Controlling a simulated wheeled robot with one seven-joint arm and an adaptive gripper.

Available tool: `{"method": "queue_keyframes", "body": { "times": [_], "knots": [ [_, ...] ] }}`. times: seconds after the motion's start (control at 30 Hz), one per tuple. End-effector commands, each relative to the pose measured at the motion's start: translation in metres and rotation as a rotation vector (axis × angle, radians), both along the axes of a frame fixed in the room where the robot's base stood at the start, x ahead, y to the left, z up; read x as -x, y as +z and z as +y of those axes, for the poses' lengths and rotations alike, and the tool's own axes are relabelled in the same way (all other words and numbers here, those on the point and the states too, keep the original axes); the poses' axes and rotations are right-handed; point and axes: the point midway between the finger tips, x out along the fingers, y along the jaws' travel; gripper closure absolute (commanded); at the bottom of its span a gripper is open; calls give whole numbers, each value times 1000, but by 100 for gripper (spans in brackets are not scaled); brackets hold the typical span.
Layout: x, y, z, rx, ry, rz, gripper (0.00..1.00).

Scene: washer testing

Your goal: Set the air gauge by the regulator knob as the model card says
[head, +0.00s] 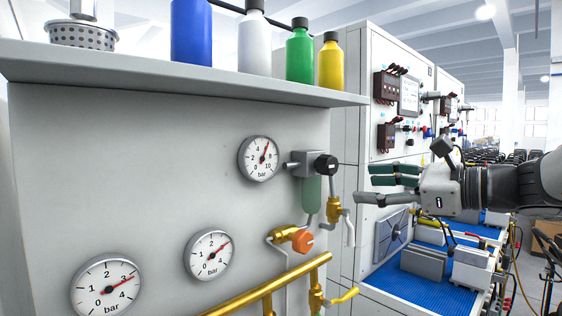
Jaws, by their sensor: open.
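The air gauge (258,158) is a round white dial marked in bar up to 10, on the grey panel beside the regulator. Its red needle points up and slightly right, near the 6; the exact reading is too small to tell. The regulator (307,164) is a grey block with a green bowl below it. Its black regulator knob (326,165) faces right. My gripper (366,184) is open and empty, reaching in from the right with its fingers pointing left. In the picture it is right of the knob, apart from it. I cannot make out a model card.
Two more bar gauges, the middle one (209,254) and the lower left one (106,287), sit on the panel. An orange knob (303,242) and brass pipes (270,289) are below the regulator. A shelf (180,77) with bottles overhangs. Washer test cabinets (350,130) stand behind my gripper.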

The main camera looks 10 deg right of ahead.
Motion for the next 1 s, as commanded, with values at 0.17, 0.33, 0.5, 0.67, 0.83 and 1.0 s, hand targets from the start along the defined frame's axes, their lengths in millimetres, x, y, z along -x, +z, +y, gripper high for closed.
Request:
{"method": "queue_keyframes", "body": {
  "times": [0.17, 0.33, 0.5, 0.67, 0.83, 1.0],
  "knots": [
    [-15, 23, -30, -136, -79, -10, 43],
    [-27, 26, -26, -155, -87, -13, 43],
    [-50, 26, -8, -153, -84, -12, 43],
    [-76, 26, 11, -151, -85, -13, 43],
    [-101, 26, 30, -151, -84, -12, 43],
    [-119, 26, 42, -150, -85, -14, 43]
  ]
}}
